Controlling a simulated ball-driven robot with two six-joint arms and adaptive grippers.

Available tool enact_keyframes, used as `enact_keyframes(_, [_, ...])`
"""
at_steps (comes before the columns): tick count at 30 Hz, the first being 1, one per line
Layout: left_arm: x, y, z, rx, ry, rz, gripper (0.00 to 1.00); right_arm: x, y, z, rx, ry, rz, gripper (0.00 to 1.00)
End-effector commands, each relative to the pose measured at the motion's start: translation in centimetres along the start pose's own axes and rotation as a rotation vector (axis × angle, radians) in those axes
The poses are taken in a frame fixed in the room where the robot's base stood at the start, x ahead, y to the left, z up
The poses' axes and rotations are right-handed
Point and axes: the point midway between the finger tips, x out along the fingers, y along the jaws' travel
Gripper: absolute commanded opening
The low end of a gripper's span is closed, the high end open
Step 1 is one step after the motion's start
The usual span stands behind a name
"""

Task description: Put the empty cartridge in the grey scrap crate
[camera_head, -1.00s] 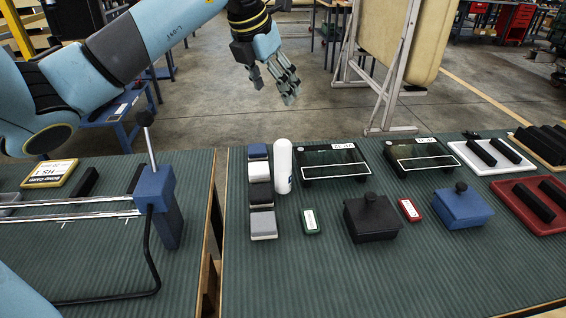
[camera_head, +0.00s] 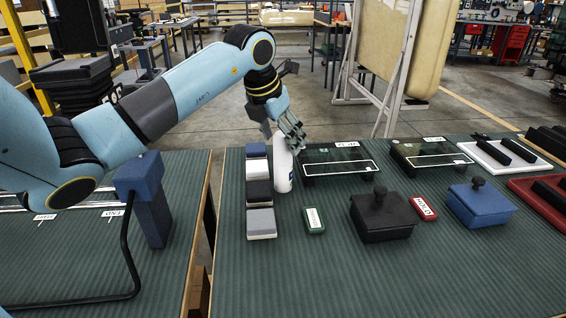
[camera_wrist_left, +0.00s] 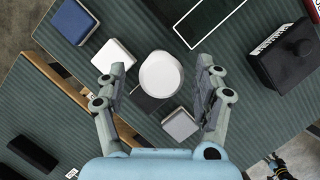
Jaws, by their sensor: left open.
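A white upright cylinder with a small blue mark, which looks like the cartridge (camera_head: 282,172), stands on the green ribbed bench beside a row of blocks. My left gripper (camera_head: 294,138) is open just above its top in the head view. In the left wrist view the round white top (camera_wrist_left: 161,74) lies between the spread fingers of my left gripper (camera_wrist_left: 160,92), which do not appear to grip it. Part of what looks like my right gripper (camera_wrist_left: 276,161) shows small at the lower right of the wrist view. I see no crate that I can name as the grey scrap crate.
The row of blocks (camera_head: 260,191) stands close left of the cylinder. Dark trays (camera_head: 338,175), a black lidded box (camera_head: 382,217), a blue lidded box (camera_head: 481,205) and a green tag (camera_head: 314,220) are to the right. A gap separates the two benches. The bench front is clear.

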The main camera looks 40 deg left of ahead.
Motion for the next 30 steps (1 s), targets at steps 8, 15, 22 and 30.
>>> enact_keyframes(8, [4.0,-0.2,0.3,-0.001,0.002,-0.002,0.69,-0.3,0.2,-0.1,-0.001,0.0,0.002,0.64])
enact_keyframes(15, [4.5,-0.1,0.3,0.001,0.0,0.0,0.69,-0.3,0.2,0.0,-0.001,0.0,0.002,0.64])
enact_keyframes(22, [4.5,-0.1,0.3,0.001,0.0,-0.001,0.44,-0.3,0.1,0.0,0.0,0.0,0.001,0.64])
enact_keyframes(30, [4.5,-0.1,0.3,0.001,0.001,0.0,0.09,-0.3,-0.2,0.0,0.001,0.0,-0.003,0.64])
